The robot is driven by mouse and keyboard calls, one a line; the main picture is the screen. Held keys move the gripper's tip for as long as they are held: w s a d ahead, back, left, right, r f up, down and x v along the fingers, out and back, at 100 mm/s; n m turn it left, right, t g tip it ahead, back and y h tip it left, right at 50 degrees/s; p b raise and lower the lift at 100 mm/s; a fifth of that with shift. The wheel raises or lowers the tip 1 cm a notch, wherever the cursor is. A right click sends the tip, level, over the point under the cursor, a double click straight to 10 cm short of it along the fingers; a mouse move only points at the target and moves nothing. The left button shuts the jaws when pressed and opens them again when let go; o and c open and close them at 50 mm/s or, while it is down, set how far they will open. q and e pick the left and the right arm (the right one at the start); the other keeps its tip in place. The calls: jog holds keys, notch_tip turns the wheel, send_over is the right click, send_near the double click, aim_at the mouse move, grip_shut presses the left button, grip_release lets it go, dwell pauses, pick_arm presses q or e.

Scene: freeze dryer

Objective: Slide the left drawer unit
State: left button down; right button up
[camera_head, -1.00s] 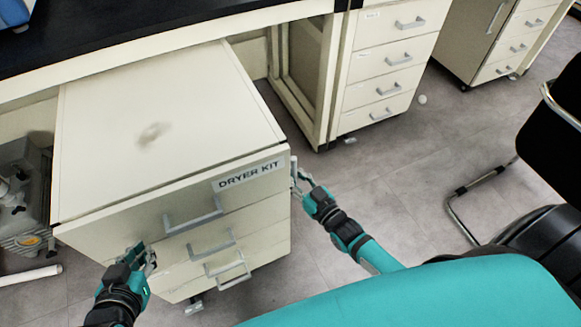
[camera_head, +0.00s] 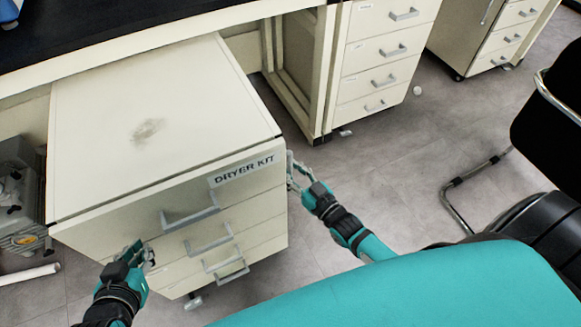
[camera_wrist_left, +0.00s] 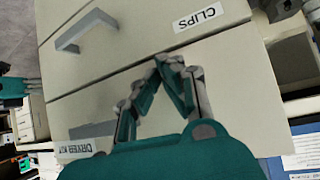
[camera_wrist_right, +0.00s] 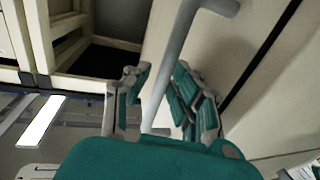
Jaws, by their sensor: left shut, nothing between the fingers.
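The left drawer unit (camera_head: 105,105) is a cream cabinet on casters with a "DRYER KIT" label (camera_head: 242,170) on its top drawer and several grey handles. It stands partly under the black-topped bench. My left gripper (camera_head: 146,252) is shut and empty by the unit's lower left front; its fingertips (camera_wrist_left: 170,62) show against the drawer fronts in the left wrist view. My right gripper (camera_head: 293,172) is at the unit's right side. In the right wrist view its fingers (camera_wrist_right: 160,85) are apart, with a grey bar handle (camera_wrist_right: 182,40) passing between them; contact is unclear.
The bench (camera_head: 125,42) runs across the back left. A second drawer cabinet (camera_head: 375,75) stands at back right. A black chair (camera_head: 555,100) with a metal frame is at right. Grey equipment (camera_head: 20,205) sits left of the unit. Floor between the unit and chair is clear.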

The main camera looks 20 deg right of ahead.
jog(key=v, duration=1.1)
jog(key=shift+s+d, duration=0.15)
